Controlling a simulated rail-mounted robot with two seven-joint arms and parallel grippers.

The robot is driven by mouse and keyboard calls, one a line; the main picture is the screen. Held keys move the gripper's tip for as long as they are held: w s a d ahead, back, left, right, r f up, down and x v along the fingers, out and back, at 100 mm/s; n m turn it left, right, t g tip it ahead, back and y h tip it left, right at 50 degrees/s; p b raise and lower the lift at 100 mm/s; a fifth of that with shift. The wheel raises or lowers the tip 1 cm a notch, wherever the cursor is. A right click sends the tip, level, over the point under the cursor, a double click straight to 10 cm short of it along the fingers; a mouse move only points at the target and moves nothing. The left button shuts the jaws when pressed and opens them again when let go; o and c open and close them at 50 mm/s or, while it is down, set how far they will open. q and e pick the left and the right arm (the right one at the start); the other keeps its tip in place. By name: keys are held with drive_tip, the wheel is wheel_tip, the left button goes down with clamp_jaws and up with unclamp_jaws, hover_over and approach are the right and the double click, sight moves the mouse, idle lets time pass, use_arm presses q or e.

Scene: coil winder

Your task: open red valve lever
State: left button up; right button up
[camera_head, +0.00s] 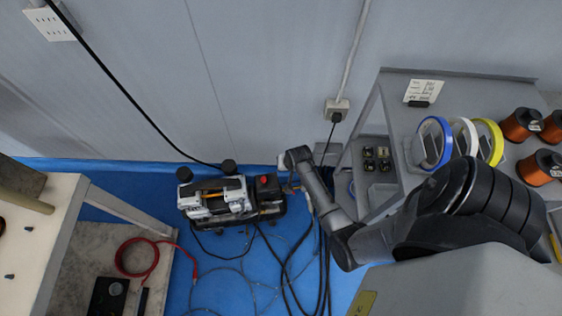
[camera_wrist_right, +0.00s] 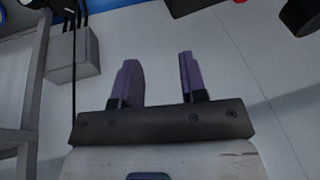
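A small compressor (camera_head: 235,200) with silver and black parts stands on the blue floor by the wall in the head view. A small red part (camera_head: 264,180) sits on its right top; I cannot tell whether this is the valve lever. My right gripper (camera_wrist_right: 158,58) is open and empty, its two purple fingers apart in front of the grey wall. In the head view my right arm reaches down from the right, its end just right of and behind the compressor. A bit of red shows at the top edge of the right wrist view (camera_wrist_right: 240,1). My left gripper is not in view.
Shelves (camera_head: 395,110) with tape rolls and copper wire spools stand at right. A wall socket (camera_head: 337,108) has a black cable. Hoses and cables (camera_head: 290,262) lie on the floor before the compressor. A bench (camera_head: 45,235) and red cable (camera_head: 150,262) are at left.

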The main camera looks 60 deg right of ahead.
drive_tip(key=s+a+f+n+g+y, duration=0.1)
drive_tip(key=s+a+f+n+g, duration=0.1)
drive_tip(key=s+n+g, duration=0.35)
drive_tip(key=shift+n+t, duration=0.85)
wheel_tip(320, 180, down, 11)
drive_tip(key=b, duration=0.7)
drive_tip(key=shift+w+a+f+b, duration=0.1)
drive_tip(key=shift+w+f+b, duration=0.1)
drive_tip(key=shift+b, duration=0.1)
drive_tip(key=shift+s+f+b, duration=0.1)
drive_tip(key=shift+f+b, duration=0.25)
drive_tip(key=shift+f, duration=0.35)
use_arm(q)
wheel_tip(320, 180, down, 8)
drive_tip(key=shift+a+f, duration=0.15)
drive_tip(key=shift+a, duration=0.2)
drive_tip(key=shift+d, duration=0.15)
use_arm(e)
clamp_jaws()
